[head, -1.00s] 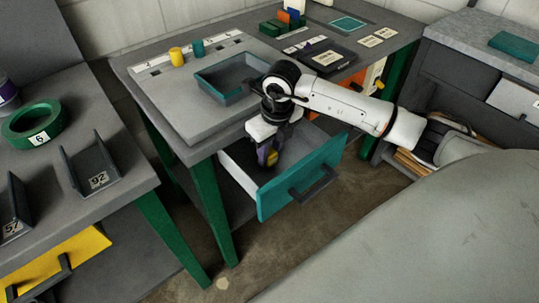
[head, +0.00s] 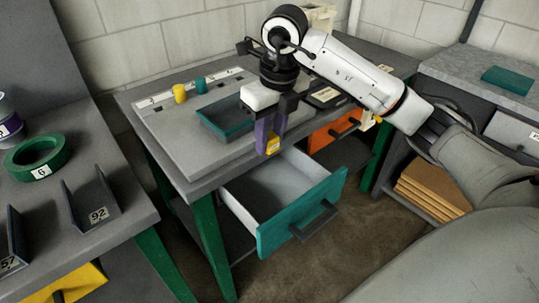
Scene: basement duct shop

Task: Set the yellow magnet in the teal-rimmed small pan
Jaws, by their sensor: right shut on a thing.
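My right gripper (head: 270,142) is shut on a small yellow piece (head: 273,146), which looks like the yellow magnet. It holds the piece above the inner end of the open drawer, near the table's front edge. The fingers hide part of the piece. The teal-rimmed small pan (head: 213,123) sits on the grey table board, just left of the gripper. The visible part of the pan looks empty; its right end is hidden behind the gripper. My left gripper is not in view.
The teal-fronted drawer (head: 318,205) stands open below the gripper and looks empty. A yellow cylinder (head: 180,93) and a teal cylinder (head: 200,86) stand behind the pan. An orange drawer (head: 334,132) is to the right. A side bench with a green ring (head: 35,158) is at left.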

